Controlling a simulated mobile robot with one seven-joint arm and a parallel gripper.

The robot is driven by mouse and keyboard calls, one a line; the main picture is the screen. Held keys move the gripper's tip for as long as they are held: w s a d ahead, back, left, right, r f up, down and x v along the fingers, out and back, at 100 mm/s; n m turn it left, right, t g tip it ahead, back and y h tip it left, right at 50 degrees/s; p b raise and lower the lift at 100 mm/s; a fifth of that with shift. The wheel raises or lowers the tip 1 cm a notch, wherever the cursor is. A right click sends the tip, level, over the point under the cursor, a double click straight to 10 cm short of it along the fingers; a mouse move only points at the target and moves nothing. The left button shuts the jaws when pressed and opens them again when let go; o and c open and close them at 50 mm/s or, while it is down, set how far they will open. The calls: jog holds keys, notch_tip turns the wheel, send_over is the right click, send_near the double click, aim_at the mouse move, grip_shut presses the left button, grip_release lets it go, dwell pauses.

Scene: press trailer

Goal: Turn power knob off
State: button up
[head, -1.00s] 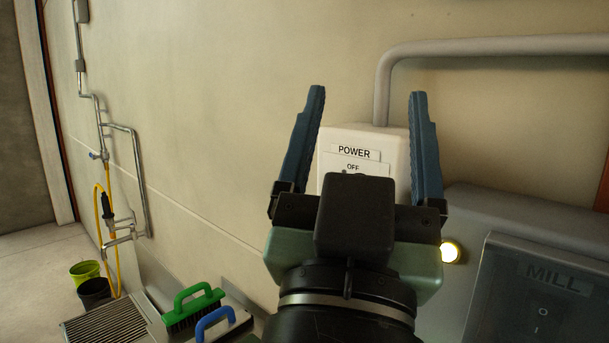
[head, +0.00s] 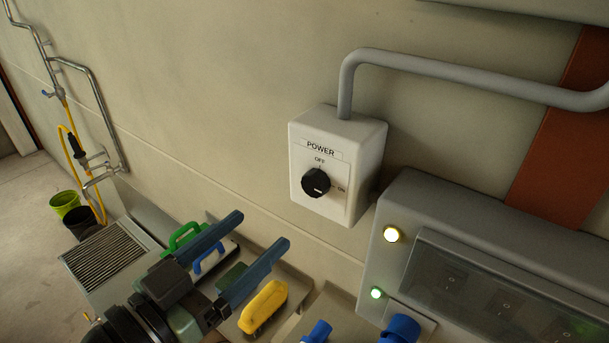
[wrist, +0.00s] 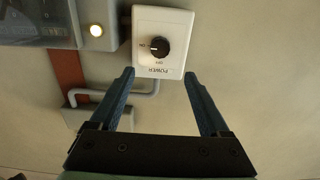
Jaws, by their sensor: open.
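The white power box (head: 305,205) hangs on the wall in the head view, with a round black knob (head: 316,184) on its front. OFF is printed above the knob and ON to its right. In the wrist view the box appears upside down, and the mark on the knob (wrist: 159,47) points toward ON. My gripper (head: 262,229) is open and empty, below and left of the box in the head view. In the wrist view its blue fingers (wrist: 159,74) point at the box's label edge, apart from the knob.
A grey control panel (head: 384,205) with lit lamps is right of the box. A grey pipe (head: 440,68) enters the box top. Green, blue and yellow brushes (head: 264,306) lie below near my gripper. The wall left of the box is clear.

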aim_at(311, 185)
jog(key=p+x, duration=0.4)
jog(key=x, duration=0.6)
jog(key=shift+w+d+r+p, duration=0.1)
jog(key=shift+w+d+p, duration=0.15)
jog(key=shift+w+p, duration=0.1)
jog(key=shift+w+d, duration=0.25)
jog(key=shift+w, duration=0.1)
grip_shut()
